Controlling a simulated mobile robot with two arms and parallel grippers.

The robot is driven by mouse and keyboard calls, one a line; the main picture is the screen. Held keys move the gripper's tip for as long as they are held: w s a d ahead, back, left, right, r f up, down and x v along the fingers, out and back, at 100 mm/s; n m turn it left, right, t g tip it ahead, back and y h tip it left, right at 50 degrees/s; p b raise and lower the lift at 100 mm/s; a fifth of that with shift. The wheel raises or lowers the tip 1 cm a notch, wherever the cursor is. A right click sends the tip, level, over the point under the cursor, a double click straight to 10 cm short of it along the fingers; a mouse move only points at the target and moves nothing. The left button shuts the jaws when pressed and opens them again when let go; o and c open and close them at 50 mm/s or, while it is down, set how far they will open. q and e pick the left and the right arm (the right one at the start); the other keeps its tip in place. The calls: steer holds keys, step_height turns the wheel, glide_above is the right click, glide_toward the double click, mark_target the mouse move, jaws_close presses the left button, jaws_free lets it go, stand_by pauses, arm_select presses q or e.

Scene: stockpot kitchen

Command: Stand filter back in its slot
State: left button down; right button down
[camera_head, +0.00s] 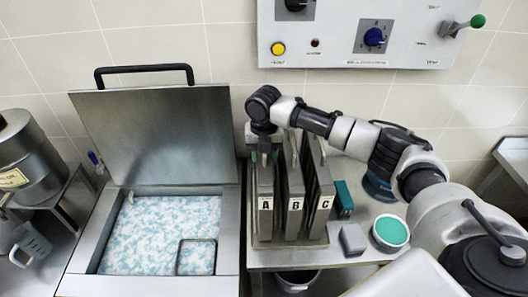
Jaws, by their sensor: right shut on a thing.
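Three grey flat filters labelled A (265,188), B (295,190) and C (325,188) stand upright side by side in a metal rack (290,241) on the side table. My right gripper (264,153) points down at the top of filter A and is shut on it. Filter A looks upright in the leftmost position. Its lower end meets the rack, but I cannot tell how deep it sits in the slot. My left gripper is not in view.
Left of the rack is a vat (230,255) with its lid (160,135) raised, holding bluish-white contents and a small wire frame (196,257). A teal block (344,198), a grey block (353,239) and a green-topped round tin (390,232) lie right of the rack. A control panel (410,35) hangs above.

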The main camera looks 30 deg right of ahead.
steer(key=shift+w, duration=0.1)
steer(key=c, duration=0.5)
jaws_free()
steer(key=shift+s+f, duration=0.15)
steer(key=shift+s, duration=0.05)
step_height(320, 180, up, 10)
steer(key=b, duration=0.3)
steer(key=shift+w+a, duration=0.1)
steer(key=shift+r, duration=0.55)
